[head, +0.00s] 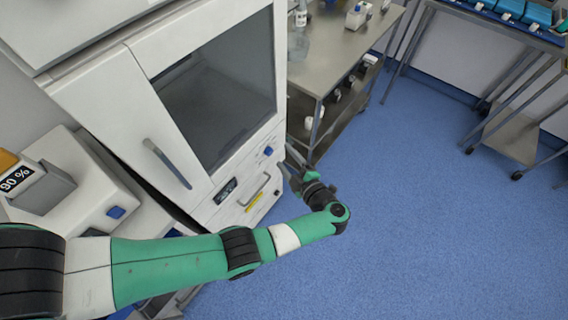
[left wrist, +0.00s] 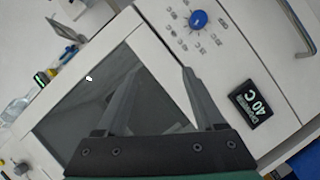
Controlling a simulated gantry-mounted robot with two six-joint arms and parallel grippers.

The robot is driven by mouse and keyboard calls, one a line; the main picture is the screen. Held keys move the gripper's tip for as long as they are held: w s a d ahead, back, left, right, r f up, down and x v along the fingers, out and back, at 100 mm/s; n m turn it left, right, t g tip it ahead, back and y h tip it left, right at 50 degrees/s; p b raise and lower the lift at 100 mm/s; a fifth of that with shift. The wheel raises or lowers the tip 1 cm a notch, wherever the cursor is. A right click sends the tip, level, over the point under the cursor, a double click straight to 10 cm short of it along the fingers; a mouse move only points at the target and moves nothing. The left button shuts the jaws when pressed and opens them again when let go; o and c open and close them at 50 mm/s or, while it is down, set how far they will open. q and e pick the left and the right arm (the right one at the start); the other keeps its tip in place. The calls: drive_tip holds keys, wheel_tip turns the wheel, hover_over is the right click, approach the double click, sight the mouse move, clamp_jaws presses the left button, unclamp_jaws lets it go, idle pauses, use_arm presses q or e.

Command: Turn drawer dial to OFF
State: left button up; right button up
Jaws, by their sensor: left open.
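A blue round dial (head: 268,151) sits on the white front panel below the cabinet's glass door. In the left wrist view the dial (left wrist: 199,18) is near the top edge, ringed by small markings too blurred to read; I cannot tell its setting. My left gripper (head: 291,160) is just right of the dial in the head view, and its fingers look apart from it. In the left wrist view the two fingers (left wrist: 160,72) are spread and empty, below and left of the dial. My right gripper is in neither view.
A display (left wrist: 250,104) reading 40 C is on the same panel. The drawer handle (head: 256,189) is below it. The cabinet's dark glass door (head: 218,95) is shut. A steel table (head: 330,60) with bottles stands behind. Blue floor (head: 430,200) at right is clear.

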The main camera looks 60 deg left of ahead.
use_arm(q)
drive_tip(key=b, duration=0.5)
approach(270, 153)
drive_tip(key=d, duration=0.3)
drive_tip(key=shift+m+t, duration=0.3)
drive_tip(key=shift+m, duration=0.1)
drive_tip(key=b+x, duration=0.1)
drive_tip(key=x, duration=0.6)
drive_tip(key=b+x, duration=0.1)
drive_tip(key=x, duration=0.2)
drive_tip(key=shift+s+a+b, duration=0.3)
drive_tip(key=shift+a+b, duration=0.05)
drive_tip(key=shift+a, duration=0.4)
drive_tip(key=shift+r, duration=0.1)
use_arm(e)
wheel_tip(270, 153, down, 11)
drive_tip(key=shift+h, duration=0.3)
use_arm(q)
clamp_jaws()
